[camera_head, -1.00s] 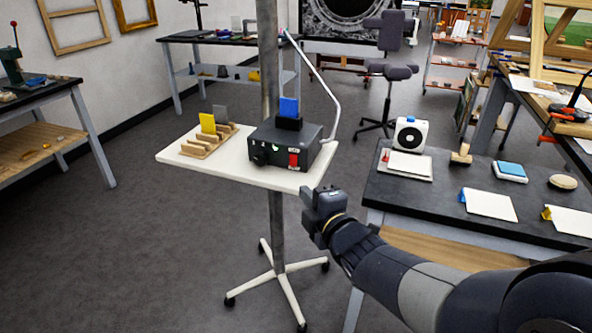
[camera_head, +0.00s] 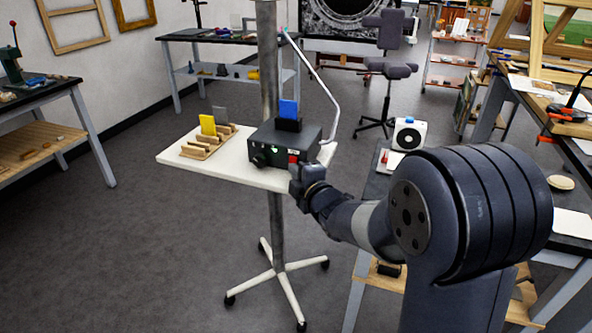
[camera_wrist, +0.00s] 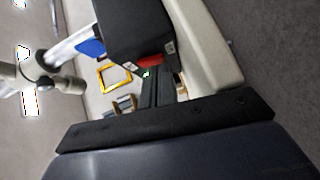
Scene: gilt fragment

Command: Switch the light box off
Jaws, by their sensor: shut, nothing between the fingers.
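The light box (camera_head: 284,136) is a dark box on the small white stand top, with a blue plate (camera_head: 289,109) upright in a black holder on it. Its front has a black knob (camera_head: 257,160), a small lit green lamp (camera_head: 274,149) and a red switch (camera_head: 293,158). My gripper (camera_head: 294,173) is shut and empty, right in front of the red switch and partly covering it. In the wrist view the fingers (camera_wrist: 158,88) point at the box front, near the red switch (camera_wrist: 150,62) and green lamp. I cannot tell whether they touch the switch.
A wooden rack (camera_head: 208,142) with a yellow and a grey plate stands left of the box on the white top (camera_head: 235,175). A metal pole (camera_head: 268,60) rises behind the box. A dark workbench with a white device (camera_head: 408,133) is at the right, partly behind my arm.

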